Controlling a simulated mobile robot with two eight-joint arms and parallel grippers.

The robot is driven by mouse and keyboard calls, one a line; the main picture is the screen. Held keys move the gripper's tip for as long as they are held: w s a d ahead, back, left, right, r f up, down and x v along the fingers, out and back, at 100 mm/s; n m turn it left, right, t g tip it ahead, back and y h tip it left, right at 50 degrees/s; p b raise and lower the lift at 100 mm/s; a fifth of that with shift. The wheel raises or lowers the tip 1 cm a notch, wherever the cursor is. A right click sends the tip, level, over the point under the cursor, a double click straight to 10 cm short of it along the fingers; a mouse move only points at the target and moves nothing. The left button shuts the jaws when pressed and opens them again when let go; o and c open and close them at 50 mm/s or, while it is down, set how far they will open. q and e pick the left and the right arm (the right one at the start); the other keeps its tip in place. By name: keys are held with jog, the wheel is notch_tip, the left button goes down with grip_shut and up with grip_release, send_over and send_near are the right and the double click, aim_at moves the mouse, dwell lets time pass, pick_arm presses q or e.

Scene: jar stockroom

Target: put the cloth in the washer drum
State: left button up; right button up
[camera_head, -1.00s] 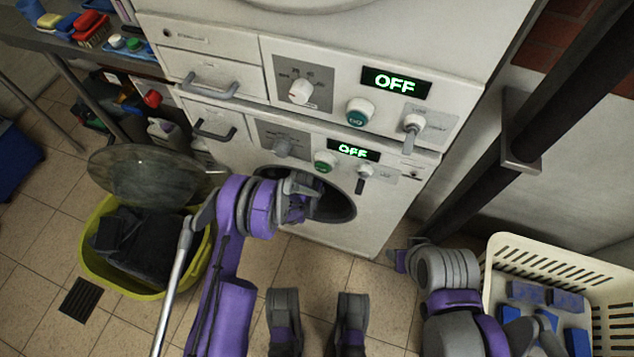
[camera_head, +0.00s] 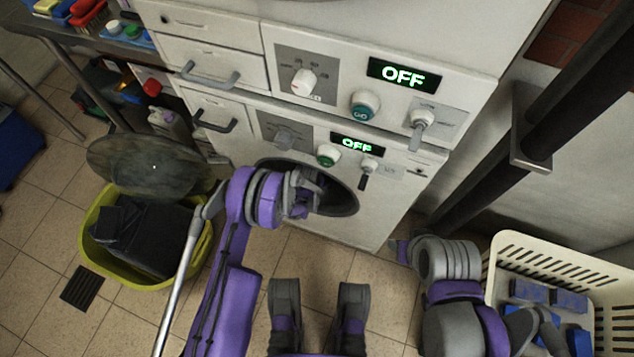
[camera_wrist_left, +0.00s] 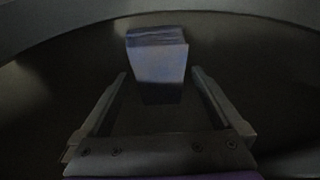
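The lower washer's drum opening (camera_head: 345,199) is a dark round hole in the white front. Its round glass door (camera_head: 150,165) hangs open to the left. My left gripper (camera_head: 310,192) reaches into the opening. In the left wrist view my left gripper (camera_wrist_left: 158,88) has its two fingers spread, inside a dark curved space. A bluish block-like folded piece, apparently the cloth (camera_wrist_left: 158,62), stands between and beyond the fingertips, with a gap on each side. My right gripper (camera_head: 402,250) is low beside the basket; its fingers are not clear.
A yellow-green tub (camera_head: 110,268) with dark cloth stands below the open door. A cream basket (camera_head: 545,250) with several blue items is at the right. A dark pipe (camera_head: 500,160) runs by the wall. A second machine (camera_head: 370,40) sits on top, its display reading OFF.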

pick_arm(q)
jog(key=shift+r+p, duration=0.3)
jog(key=shift+r, duration=0.25)
jog(key=v, duration=0.2)
jog(key=s+p+v, duration=0.1)
jog(key=v, duration=0.2)
jog(key=shift+a+f, duration=0.15)
jog(key=shift+f, duration=0.05)
jog(key=s+a, duration=0.3)
jog(key=s, duration=0.7)
jog(key=s+a+r+n, duration=0.1)
jog(key=a+r, duration=0.2)
jog(key=r, duration=0.8)
jog(key=s+a+r+n, duration=0.1)
jog(key=a+r, duration=0.2)
jog(key=r, duration=0.7)
jog(key=s+a+r, duration=0.2)
jog(key=s+r, duration=0.4)
jog(key=s, duration=0.3)
jog(key=s+a+r+n+y, duration=0.1)
jog(key=s+a+r, duration=0.2)
jog(key=s+r, duration=0.3)
jog(key=s, duration=0.2)
jog(key=shift+s+a+r+n, duration=0.25)
jog(key=shift+s+r+n, duration=0.05)
jog(key=shift+s+r, duration=0.1)
